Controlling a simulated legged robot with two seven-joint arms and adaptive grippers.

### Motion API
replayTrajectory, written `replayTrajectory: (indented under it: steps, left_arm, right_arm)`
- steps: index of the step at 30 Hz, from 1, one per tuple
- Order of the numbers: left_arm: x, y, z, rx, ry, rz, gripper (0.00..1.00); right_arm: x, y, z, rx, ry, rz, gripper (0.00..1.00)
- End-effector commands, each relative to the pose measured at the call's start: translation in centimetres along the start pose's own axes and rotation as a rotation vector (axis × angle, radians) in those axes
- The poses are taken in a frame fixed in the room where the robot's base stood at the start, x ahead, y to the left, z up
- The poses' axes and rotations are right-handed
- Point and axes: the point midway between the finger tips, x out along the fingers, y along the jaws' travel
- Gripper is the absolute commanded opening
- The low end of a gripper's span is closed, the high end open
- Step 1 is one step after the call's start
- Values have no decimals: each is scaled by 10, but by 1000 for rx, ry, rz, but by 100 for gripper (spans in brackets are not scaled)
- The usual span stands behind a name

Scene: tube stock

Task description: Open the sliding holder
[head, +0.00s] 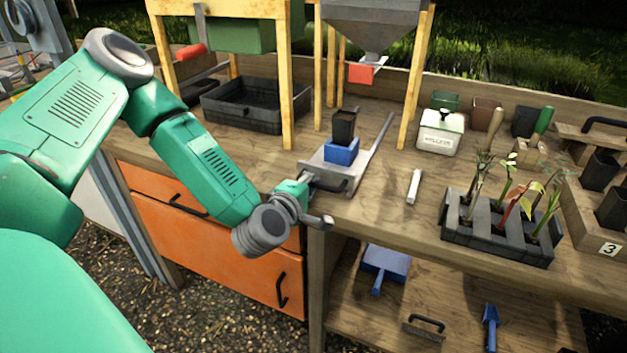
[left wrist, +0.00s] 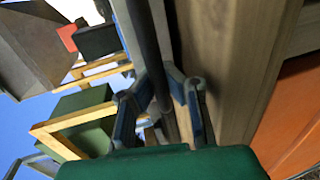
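The sliding holder (head: 318,160) is a grey metal plate on a long rail at the bench's front edge. A blue block (head: 341,152) with a black pot (head: 344,126) in it stands on the plate. A dark handle (head: 332,186) is at the holder's front. My left gripper (head: 316,199) is at the bench edge by this handle, its fingers apart. In the left wrist view, the fingers of my left gripper (left wrist: 160,96) stand on either side of a dark bar (left wrist: 146,45), with gaps showing; contact cannot be told. My right gripper is not in view.
A grey hopper (head: 375,25) on wooden posts stands behind the holder. A black tray (head: 250,105) is at the left. A white marker (head: 414,187) and a seedling tray (head: 495,238) are to the right. Orange drawers (head: 230,255) are below the bench.

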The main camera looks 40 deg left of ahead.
Motion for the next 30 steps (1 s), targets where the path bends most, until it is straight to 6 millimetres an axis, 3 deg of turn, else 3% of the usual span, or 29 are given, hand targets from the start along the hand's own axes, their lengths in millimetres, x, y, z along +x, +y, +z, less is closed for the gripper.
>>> replayTrajectory:
  steps: [8,11,23,30]
  left_arm:
    - [-1,-5,0,3,-1,-12,0]
    - [-1,-5,0,3,-1,-11,20]
    - [-3,-2,0,1,0,-5,20]
    - [-37,-2,0,-1,-2,-6,20]
  right_arm:
    - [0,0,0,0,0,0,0]
    - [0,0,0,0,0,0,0]
    - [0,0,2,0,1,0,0]
    - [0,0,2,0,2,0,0]
